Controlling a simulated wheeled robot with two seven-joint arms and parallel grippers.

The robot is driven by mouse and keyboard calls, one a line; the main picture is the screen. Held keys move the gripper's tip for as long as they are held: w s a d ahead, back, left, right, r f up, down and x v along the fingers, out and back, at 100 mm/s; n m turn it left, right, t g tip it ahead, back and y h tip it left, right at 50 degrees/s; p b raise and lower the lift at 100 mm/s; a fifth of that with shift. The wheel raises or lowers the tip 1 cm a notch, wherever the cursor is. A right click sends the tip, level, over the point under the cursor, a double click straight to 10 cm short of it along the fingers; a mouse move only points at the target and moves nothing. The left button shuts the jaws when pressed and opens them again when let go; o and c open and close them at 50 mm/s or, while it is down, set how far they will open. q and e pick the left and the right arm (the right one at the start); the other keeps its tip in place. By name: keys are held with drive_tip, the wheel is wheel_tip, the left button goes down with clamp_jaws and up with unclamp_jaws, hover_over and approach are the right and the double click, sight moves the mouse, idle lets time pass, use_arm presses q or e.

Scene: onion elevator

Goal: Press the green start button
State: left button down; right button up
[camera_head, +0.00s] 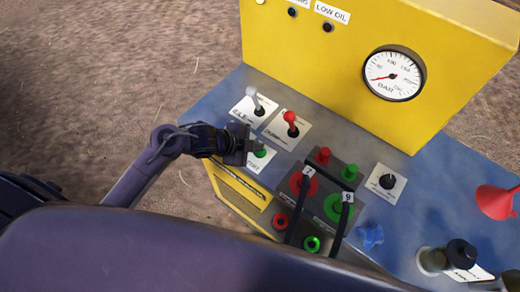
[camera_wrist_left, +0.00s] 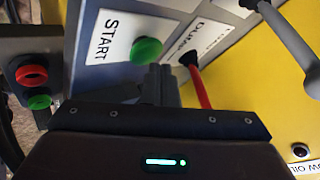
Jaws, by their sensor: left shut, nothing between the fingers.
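The green start button (camera_head: 261,153) sits on a white label plate on the blue panel. In the left wrist view the green button (camera_wrist_left: 146,50) is beside the word START. My left gripper (camera_head: 247,147) is shut and empty, just left of the button in the head view. In the left wrist view its closed fingertips (camera_wrist_left: 160,75) are at the button's lower right edge and hide a little of it. I cannot tell whether they touch it. My right gripper is not in view.
A red-tipped lever (camera_head: 291,120) and a grey lever (camera_head: 255,99) stand close by on the panel. A black box with red and green buttons (camera_head: 323,155) is to the right. A yellow housing with a pressure gauge (camera_head: 393,74) rises behind.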

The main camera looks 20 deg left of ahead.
use_arm(q)
drive_tip(key=shift+f+b, duration=0.45)
drive_tip(key=shift+f, duration=0.15)
idle(0.6)
drive_tip(key=shift+r, duration=0.1)
drive_tip(key=shift+r+p, duration=0.95)
drive_tip(key=shift+p, duration=0.1)
wheel_tip(320, 180, up, 5)
drive_tip(key=p, duration=0.5)
idle(0.6)
